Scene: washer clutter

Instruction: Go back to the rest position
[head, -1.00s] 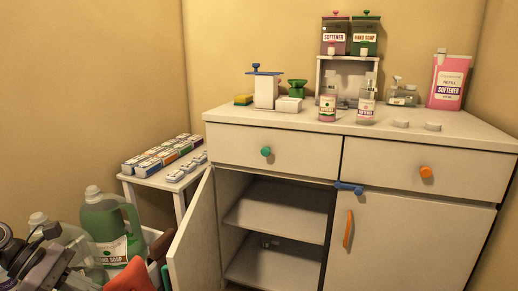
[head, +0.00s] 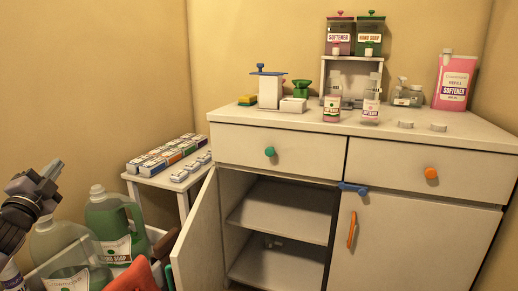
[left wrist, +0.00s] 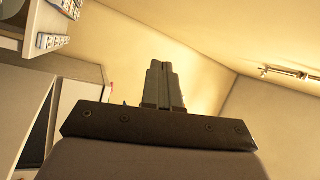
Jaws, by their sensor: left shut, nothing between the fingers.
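My left gripper (head: 50,172) is at the left edge of the head view, raised above the crate of bottles and pointing up. It is shut and empty, apart from every object. In the left wrist view its two fingers (left wrist: 160,68) are together, with bare wall and ceiling behind them. My right gripper is in neither view.
Green (head: 112,230) and clear (head: 62,252) bottles stand in a white crate at lower left. A side table (head: 160,178) holds small boxes. The cabinet's left door (head: 195,240) stands open. Bottles and dispensers crowd its top (head: 300,118).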

